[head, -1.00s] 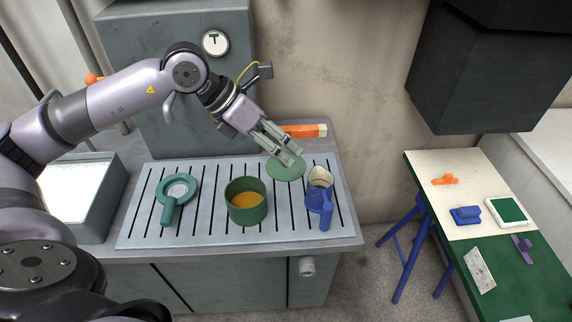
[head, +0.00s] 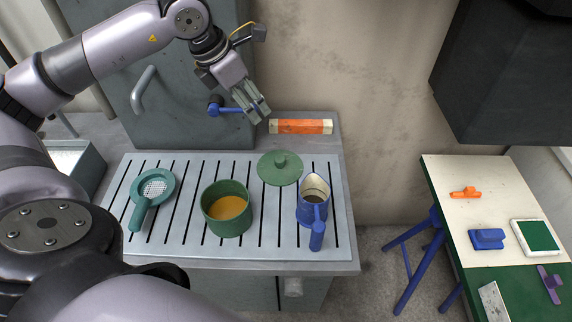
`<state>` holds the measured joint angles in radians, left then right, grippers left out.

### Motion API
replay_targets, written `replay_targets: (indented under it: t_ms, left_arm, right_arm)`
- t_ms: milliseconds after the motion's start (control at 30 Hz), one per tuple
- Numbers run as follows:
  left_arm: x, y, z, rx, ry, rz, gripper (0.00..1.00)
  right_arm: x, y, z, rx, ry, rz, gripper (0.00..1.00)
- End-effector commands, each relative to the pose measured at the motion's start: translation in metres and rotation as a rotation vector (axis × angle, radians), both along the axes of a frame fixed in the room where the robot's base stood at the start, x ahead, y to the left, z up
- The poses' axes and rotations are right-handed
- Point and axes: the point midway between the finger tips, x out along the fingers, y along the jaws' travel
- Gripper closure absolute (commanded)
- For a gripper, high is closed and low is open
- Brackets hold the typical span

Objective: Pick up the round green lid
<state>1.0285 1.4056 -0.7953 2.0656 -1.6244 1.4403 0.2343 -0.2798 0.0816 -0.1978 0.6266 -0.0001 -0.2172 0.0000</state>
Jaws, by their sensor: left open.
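The round green lid (head: 280,170) lies on the slotted grey tray, near its back edge, with a small knob on top. My left gripper (head: 259,116) is open and empty. It is above and behind the lid, in front of the grey machine, and apart from the lid. The lid is fully visible. My right gripper does not show.
The slotted tray (head: 170,245) also bears a green strainer (head: 155,187), a green pot (head: 227,222) with orange-brown contents and a blue jug (head: 313,208). An orange and white box (head: 300,127) lies behind. A blue lever (head: 226,109) is beside my gripper. A side table (head: 440,175) stands right.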

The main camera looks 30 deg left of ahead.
Motion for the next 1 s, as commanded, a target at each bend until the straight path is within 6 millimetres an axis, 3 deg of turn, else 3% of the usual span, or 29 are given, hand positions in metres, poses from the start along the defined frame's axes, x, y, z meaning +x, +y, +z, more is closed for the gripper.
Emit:
replay_targets:
  t_ms: [33,200,367,533,633,1000]
  left_arm:
    - [0.0,0.0,-0.015,0.0,0.0,0.0,0.51]
    - [0.0,0.0,-0.037,-0.001,0.0,0.0,0.51]
    - [0.0,0.0,-0.052,-0.001,-0.001,0.0,0.51]
    - [0.005,-0.003,-0.064,-0.002,0.003,-0.001,0.51]
    - [0.011,-0.006,-0.082,-0.002,0.006,-0.001,0.51]
    - [0.038,-0.017,-0.15,-0.002,0.003,0.0,0.51]
  right_arm:
    - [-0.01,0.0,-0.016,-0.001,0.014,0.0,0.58]
    - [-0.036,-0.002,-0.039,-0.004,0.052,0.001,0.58]
    - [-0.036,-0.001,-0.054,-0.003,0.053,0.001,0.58]
    - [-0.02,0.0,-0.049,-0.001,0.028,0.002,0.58]
    - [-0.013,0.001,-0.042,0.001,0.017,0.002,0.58]
    - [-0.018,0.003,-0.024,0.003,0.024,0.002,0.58]
